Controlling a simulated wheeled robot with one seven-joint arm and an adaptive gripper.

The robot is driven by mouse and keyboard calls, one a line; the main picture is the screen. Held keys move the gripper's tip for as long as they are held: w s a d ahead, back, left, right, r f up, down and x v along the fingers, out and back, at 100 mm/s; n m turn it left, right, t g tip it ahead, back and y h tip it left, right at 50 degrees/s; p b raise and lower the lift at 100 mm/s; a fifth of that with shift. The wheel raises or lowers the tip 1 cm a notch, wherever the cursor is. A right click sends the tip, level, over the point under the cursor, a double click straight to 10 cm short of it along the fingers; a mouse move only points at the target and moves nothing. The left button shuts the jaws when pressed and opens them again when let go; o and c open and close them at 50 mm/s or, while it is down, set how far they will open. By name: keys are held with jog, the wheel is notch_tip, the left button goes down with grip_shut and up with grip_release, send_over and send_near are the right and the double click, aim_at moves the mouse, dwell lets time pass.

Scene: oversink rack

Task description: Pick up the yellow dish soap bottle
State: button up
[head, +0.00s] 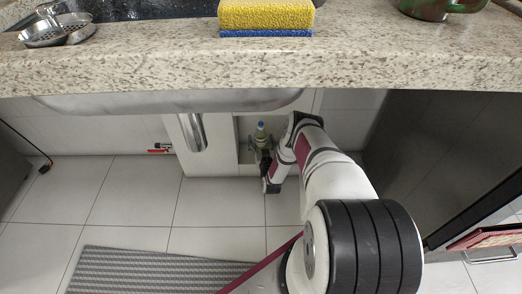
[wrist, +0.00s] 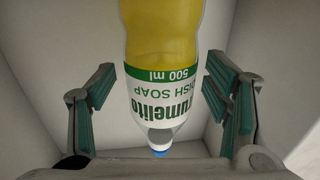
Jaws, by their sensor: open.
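The yellow dish soap bottle (wrist: 160,95) has a white and green label and a blue cap tip. In the wrist view it appears upside down, between the two open fingers of my gripper (wrist: 165,100), with a gap on each side. In the head view the bottle (head: 261,133) is small and stands in an open cabinet recess under the counter. My gripper (head: 268,172) is at the front of that recess, low and close to the bottle. My arm hides part of the recess, and the bottle's lower part is hard to make out.
The granite counter edge (head: 200,72) and sink basin (head: 170,102) hang above my arm. A yellow and blue sponge (head: 266,17) lies on the counter. A grey mat (head: 150,272) covers some floor. Pale walls surround the bottle.

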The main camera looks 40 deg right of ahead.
jog(key=shift+w+d, duration=0.2)
jog(key=shift+w, duration=0.15)
